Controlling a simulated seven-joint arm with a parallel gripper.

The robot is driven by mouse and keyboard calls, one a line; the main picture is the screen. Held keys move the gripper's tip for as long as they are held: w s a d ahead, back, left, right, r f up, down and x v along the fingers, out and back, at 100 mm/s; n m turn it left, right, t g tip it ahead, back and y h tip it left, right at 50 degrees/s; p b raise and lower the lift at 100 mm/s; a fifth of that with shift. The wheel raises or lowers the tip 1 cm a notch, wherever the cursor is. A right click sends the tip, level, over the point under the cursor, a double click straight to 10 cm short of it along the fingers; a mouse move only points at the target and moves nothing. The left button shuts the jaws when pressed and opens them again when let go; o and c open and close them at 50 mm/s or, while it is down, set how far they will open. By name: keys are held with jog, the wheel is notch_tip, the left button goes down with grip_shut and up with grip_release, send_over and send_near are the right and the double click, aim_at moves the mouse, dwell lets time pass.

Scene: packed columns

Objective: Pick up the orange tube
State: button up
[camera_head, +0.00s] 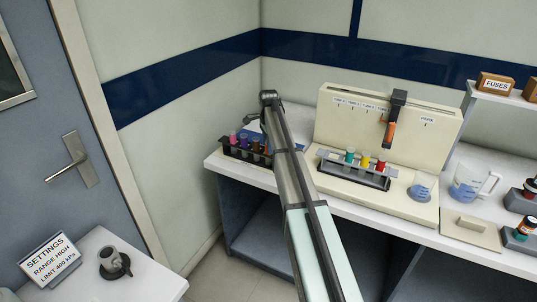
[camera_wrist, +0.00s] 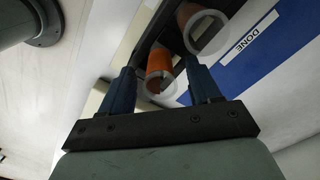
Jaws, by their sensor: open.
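In the wrist view an orange tube (camera_wrist: 159,61) with a pale rim stands between the two blue fingers of my gripper (camera_wrist: 160,70). The gripper is open, with a finger on each side of the tube; I cannot tell whether either touches it. A second, browner orange tube (camera_wrist: 189,14) with a pale rim is just beyond, up and to the right. In the head view an orange tube (camera_head: 256,146) shows in the dark rack (camera_head: 234,153) at the left end of the counter. My arm hides part of that area, and the fingers are not clear there.
A blue surface with a DONE label (camera_wrist: 251,34) lies beside the tubes. Right of my arm, a cream machine (camera_head: 335,108) holds another orange tube (camera_head: 391,134) in a dark holder. A second rack (camera_head: 350,174) holds several coloured tubes. Beakers (camera_head: 468,190) stand further right.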

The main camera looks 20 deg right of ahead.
jog(key=c, duration=1.1)
jog(key=shift+r, duration=0.15)
